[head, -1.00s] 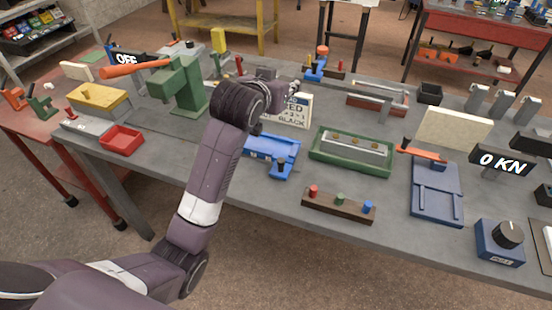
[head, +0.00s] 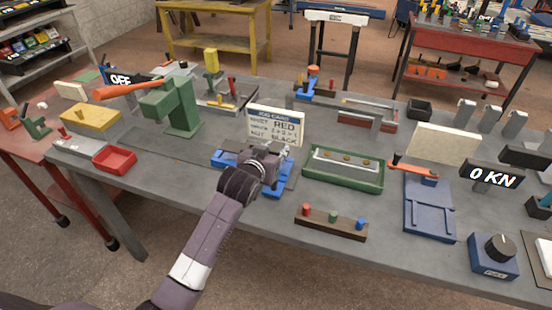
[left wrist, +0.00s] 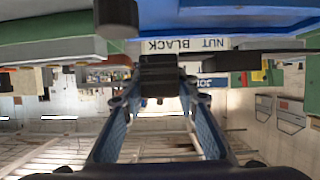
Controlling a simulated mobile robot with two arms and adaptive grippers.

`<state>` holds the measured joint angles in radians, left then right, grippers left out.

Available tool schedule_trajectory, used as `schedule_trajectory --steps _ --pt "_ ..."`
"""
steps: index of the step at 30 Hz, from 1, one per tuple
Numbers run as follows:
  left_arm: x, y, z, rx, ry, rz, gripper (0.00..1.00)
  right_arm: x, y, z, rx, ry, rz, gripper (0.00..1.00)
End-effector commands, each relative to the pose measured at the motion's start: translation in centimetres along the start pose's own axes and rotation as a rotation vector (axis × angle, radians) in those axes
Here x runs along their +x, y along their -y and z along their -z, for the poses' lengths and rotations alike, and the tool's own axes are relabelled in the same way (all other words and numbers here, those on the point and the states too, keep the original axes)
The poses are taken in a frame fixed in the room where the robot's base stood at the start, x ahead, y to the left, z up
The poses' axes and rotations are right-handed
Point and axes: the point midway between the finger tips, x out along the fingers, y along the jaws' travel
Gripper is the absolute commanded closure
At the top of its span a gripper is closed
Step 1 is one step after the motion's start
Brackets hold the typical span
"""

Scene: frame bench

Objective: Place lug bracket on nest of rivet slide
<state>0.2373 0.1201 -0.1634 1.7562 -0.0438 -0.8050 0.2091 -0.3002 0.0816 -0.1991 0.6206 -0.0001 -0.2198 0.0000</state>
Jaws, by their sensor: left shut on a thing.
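My left gripper (head: 274,158) is over a low blue fixture (head: 226,160), in front of the job card, and hides much of it. In the left wrist view its two blue fingers (left wrist: 158,80) close on a small dark block (left wrist: 158,68). I cannot make out the block's full shape or tell whether it is the lug bracket. I cannot tell whether the block touches the fixture. The nest cannot be made out behind my gripper. My right gripper is not in view.
The job card (head: 275,127) stands close behind my gripper. A green tray (head: 343,178) is on the right, with a wooden peg strip (head: 331,222) before it. A green press (head: 172,108) with an orange lever stands left. Bare bench lies between press and blue fixture.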

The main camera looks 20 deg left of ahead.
Motion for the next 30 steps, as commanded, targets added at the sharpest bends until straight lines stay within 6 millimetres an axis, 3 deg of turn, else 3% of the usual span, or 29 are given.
schedule_trajectory --steps 7,20,21,25,30 --pt "1.3 -0.1 -3.1 0.000 0.000 0.000 1.00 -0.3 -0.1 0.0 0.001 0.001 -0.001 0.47" --pt "1.6 0.0 -3.7 0.000 -0.003 -0.001 1.00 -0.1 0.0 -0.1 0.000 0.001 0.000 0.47" --pt "1.5 0.0 -3.8 0.000 0.001 0.000 0.68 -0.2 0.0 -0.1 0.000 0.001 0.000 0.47" --pt "1.5 0.0 -3.8 0.000 0.002 0.000 0.54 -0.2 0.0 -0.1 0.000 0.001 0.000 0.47" --pt "1.5 0.0 -3.8 0.000 0.002 0.000 0.54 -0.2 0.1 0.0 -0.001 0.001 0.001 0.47"
